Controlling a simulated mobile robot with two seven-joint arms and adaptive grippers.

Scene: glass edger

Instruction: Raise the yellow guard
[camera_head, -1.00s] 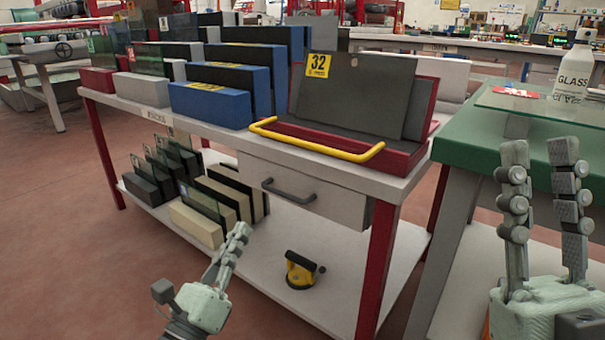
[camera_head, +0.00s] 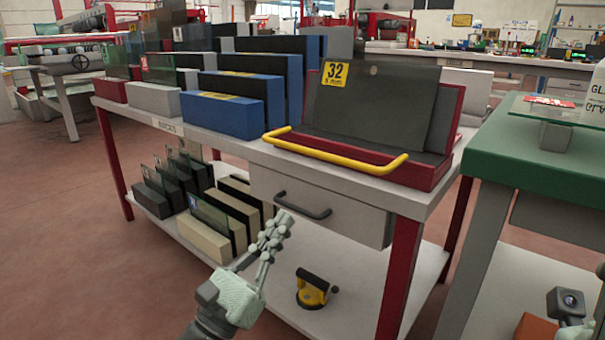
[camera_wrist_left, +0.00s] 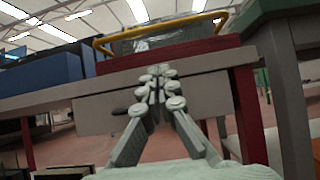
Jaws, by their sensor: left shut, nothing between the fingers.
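The yellow guard (camera_head: 335,156) is a bar along the front of a red rack (camera_head: 420,174) on the bench top, low in front of the dark glass pane (camera_head: 385,105) marked 32. The guard also shows at the top of the left wrist view (camera_wrist_left: 160,30). My left gripper (camera_head: 285,222) is shut and empty, below and to the left of the guard, apart from it, in front of the bench's lower shelf. Its closed fingers (camera_wrist_left: 158,80) point up toward the drawer front in the wrist view. My right gripper's fingers are not in view.
A grey drawer (camera_head: 320,205) with a dark handle sits below the guard. Blue racks (camera_head: 222,113) stand to its left. A yellow-black suction cup (camera_head: 312,290) lies on the lower shelf. A green-topped table (camera_head: 540,158) with glass is at right.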

